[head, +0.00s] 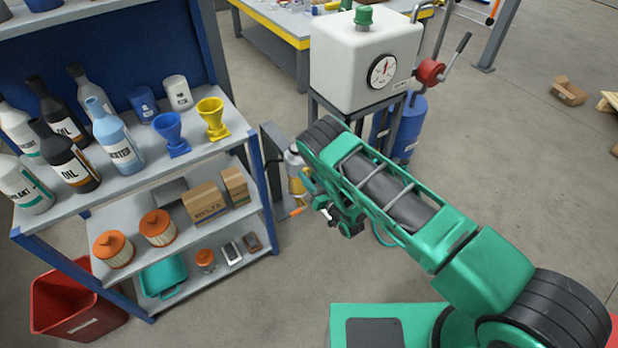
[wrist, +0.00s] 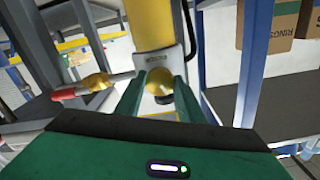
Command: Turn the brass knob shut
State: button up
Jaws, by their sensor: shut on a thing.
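In the head view the yellow cylinder (head: 297,186) shows beside the shelf's right end, partly behind my gripper (head: 318,205). The knob itself is hidden there.
A brass fitting (wrist: 97,82) with a red end sticks out left of the cylinder. A shelf unit (head: 262,195) with bottles, funnels and boxes stands close on the left. A white tank (head: 350,60) with a gauge stands behind my arm. Open floor lies to the right.

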jog(key=m, duration=0.5)
jog(key=shift+s+f, duration=0.1)
jog(key=shift+f, duration=0.05)
jog(key=shift+d, duration=0.1)
dwell(0.3)
jog(key=o, duration=1.1)
jog(key=shift+c, duration=0.2)
jog(key=v, duration=1)
jog(key=shift+s+d, duration=0.25)
jog(key=shift+s, duration=0.05)
